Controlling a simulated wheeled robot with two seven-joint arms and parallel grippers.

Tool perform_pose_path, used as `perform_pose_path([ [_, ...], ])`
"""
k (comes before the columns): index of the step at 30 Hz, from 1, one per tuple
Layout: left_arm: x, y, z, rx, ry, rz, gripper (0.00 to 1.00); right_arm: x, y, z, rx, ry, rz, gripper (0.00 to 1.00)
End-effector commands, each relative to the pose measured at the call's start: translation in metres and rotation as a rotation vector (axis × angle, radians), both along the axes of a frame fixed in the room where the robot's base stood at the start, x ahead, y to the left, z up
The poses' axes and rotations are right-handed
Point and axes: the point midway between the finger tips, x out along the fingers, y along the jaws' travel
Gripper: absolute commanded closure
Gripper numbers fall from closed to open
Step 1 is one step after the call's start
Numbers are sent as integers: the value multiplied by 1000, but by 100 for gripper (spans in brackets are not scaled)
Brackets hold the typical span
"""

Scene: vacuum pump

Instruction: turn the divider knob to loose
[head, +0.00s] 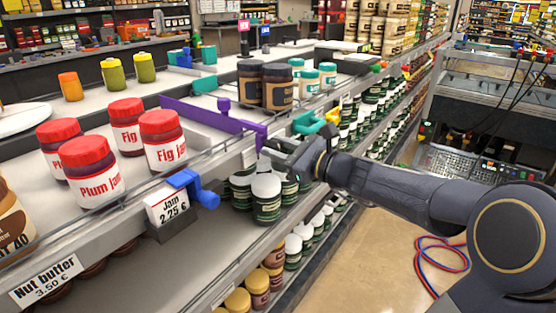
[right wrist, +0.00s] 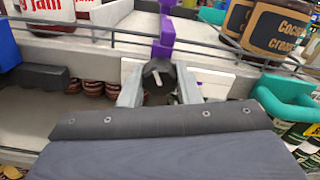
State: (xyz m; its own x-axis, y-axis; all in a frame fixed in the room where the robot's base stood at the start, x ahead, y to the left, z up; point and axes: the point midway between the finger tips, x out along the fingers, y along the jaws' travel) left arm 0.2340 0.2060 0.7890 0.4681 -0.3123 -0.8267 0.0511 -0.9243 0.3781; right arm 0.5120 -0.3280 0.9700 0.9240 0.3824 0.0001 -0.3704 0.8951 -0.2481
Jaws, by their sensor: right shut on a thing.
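A purple divider (head: 210,115) runs back across the shelf, between the jam jars and the brown jars. Its front post (right wrist: 165,35) stands upright in the right wrist view. A dark round knob (right wrist: 160,84) with a pale pointer line sits at the foot of this post, and the line is near upright with a slight tilt. My right gripper (head: 273,155) is shut on the knob, with one grey finger on each side of it (right wrist: 159,90). In the head view the gripper hides the knob. I can read no marking around the knob. My left gripper is out of view.
Red-lidded jam jars (head: 160,140) stand left of the divider, brown jars (head: 277,87) right of it. A blue divider front (head: 192,186) and a teal one (head: 308,123) flank it. A wire rail runs along the shelf edge. White-lidded jars (head: 266,198) stand below.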

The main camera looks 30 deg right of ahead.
Motion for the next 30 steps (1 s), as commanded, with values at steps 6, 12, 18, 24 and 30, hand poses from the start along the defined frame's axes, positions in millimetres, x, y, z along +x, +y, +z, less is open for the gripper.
perform_pose_path([
  [6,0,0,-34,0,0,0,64,0,0,-5,-192,-83,0,92],
  [12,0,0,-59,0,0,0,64,0,0,-6,-368,-155,0,92],
  [18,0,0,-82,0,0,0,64,0,0,-5,-539,-225,0,92],
  [24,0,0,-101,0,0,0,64,0,-1,-4,-685,-285,-1,92],
  [30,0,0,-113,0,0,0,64,0,-1,-2,-793,-328,-1,92],
])
